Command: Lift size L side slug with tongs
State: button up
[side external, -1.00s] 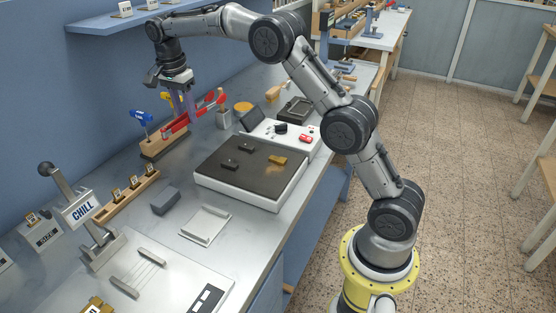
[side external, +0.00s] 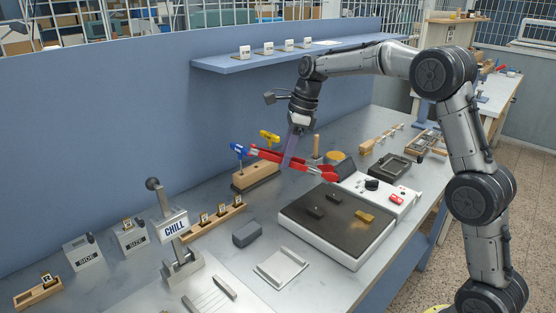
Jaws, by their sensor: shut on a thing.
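My gripper (side external: 292,160) is shut on the red-handled tongs (side external: 318,173). It points down and holds them at a slant beside the wooden tool block (side external: 256,178). The dark hot plate (side external: 340,228) lies to the right and nearer the camera. On it are two dark slugs, one at the front (side external: 313,212) and one farther back (side external: 331,197), and a brass slug (side external: 364,216) at the right. Their letters are too small to read, so I cannot tell which is the size L side slug. The tongs are apart from all three.
The CHILL lever stand (side external: 174,226), a rack of lettered slugs (side external: 212,226) and SIDE (side external: 83,254) and SIZE (side external: 130,235) boxes stand left. A grey block (side external: 246,234) and white tray (side external: 281,268) lie before the plate. A blue-handled tool (side external: 239,149) stands in the block.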

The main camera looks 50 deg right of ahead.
jog(key=s+d+r+m+t, duration=0.4)
jog(key=s+r+m+t, duration=0.1)
jog(key=s+r, duration=0.5)
jog(key=shift+s+m+h, duration=0.3)
jog(key=shift+s+m, duration=0.5)
jog(key=shift+s, duration=0.1)
notch_tip(320, 180, down, 10)
dwell(0.3)
